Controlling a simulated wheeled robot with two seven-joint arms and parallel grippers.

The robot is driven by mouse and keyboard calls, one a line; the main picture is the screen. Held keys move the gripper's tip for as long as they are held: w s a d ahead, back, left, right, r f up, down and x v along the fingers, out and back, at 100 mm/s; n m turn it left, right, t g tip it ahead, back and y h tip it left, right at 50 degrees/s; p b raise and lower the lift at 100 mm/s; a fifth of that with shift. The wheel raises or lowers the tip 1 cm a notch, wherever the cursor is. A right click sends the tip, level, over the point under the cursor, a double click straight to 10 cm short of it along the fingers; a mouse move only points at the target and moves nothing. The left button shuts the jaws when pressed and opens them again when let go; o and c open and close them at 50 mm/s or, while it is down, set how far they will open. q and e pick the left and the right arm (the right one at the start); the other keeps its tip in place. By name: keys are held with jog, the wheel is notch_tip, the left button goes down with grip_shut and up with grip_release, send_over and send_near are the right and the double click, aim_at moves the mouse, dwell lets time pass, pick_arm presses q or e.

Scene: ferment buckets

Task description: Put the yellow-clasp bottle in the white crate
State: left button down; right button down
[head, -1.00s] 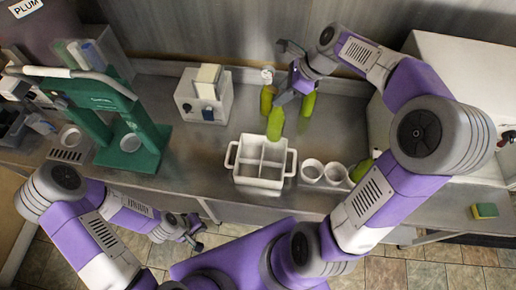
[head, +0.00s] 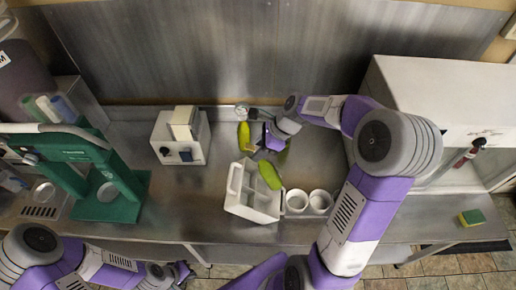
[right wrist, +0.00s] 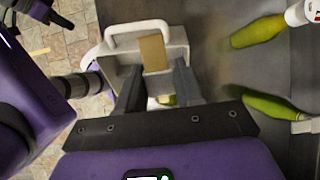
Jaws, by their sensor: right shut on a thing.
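My right gripper (head: 270,150) is shut on a green bottle (head: 270,175), which slants over the white crate (head: 250,210). I cannot tell how far it is inside, and its clasp colour does not show. In the right wrist view, the fingers (right wrist: 158,85) are in front of the crate (right wrist: 178,42), with a bit of green between them. A tan flat piece (right wrist: 152,52) shows there; I cannot tell what it belongs to. The crate stands turned at an angle. My left gripper (head: 182,271) is low at the left, its jaws unclear.
A green bottle (head: 243,135) stands behind the crate. Two bottles (right wrist: 258,32) (right wrist: 265,103) show in the right wrist view. Two white cups (head: 308,203) are right of the crate. A white device (head: 180,140) and green stand (head: 110,190) are left. A sponge (head: 471,217) lies right.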

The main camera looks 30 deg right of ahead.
jog(key=c, duration=1.1)
grip_release()
jog(key=shift+a+r, duration=0.1)
jog(key=o, duration=0.4)
jog(key=shift+s+a+r, duration=0.15)
jog(key=shift+s+a, duration=0.05)
jog(key=shift+a, duration=0.05)
jog(key=shift+c, duration=0.2)
jog(key=shift+w+d, duration=0.1)
jog(key=shift+w, duration=0.05)
jog(key=v, duration=1.2)
jog(key=shift+p, duration=0.4)
